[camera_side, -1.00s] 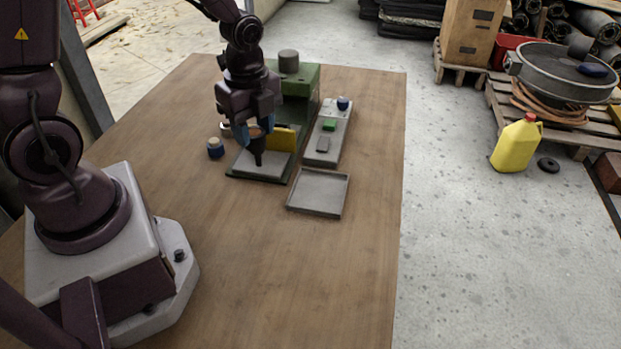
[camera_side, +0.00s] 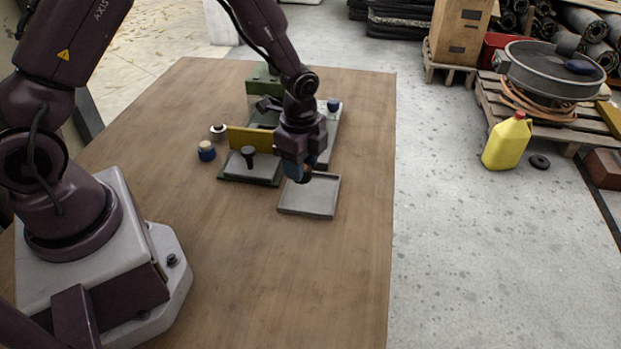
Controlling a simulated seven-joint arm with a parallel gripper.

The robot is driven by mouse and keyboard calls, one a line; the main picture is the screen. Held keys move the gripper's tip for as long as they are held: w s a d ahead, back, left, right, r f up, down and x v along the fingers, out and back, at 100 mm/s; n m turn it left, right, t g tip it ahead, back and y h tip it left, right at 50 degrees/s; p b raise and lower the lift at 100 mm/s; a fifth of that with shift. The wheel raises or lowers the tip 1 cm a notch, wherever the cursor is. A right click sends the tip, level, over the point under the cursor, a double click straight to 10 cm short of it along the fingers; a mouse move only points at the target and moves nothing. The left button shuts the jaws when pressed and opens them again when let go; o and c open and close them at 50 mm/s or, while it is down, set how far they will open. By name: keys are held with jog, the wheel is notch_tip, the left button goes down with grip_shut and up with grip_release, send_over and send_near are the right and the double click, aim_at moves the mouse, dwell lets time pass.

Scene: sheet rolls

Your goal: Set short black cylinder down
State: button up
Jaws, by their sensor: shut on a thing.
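My gripper (camera_side: 303,173) points down above the upper left part of a shallow grey tray (camera_side: 310,207). It is shut on a small dark thing, the short black cylinder (camera_side: 303,180), mostly hidden by the blue fingers; only a dark bit shows below them. I cannot tell whether it touches the tray. The visible tray floor is bare.
Left of the tray, a black knobbed post (camera_side: 249,157) stands on a grey plate before a yellow bar (camera_side: 260,137). A green machine (camera_side: 262,82) is behind. Blue-and-cream jars (camera_side: 207,152) stand left. The near wooden table (camera_side: 290,285) is clear.

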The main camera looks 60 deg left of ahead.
aim_at(311, 194)
jog(key=shift+w+f, duration=0.95)
jog(key=shift+f, duration=0.2)
jog(key=shift+w+f, duration=0.2)
jog(key=shift+f, duration=1.45)
jog(key=shift+f, duration=0.2)
jog(key=o, duration=1.1)
jog(key=shift+r, duration=0.1)
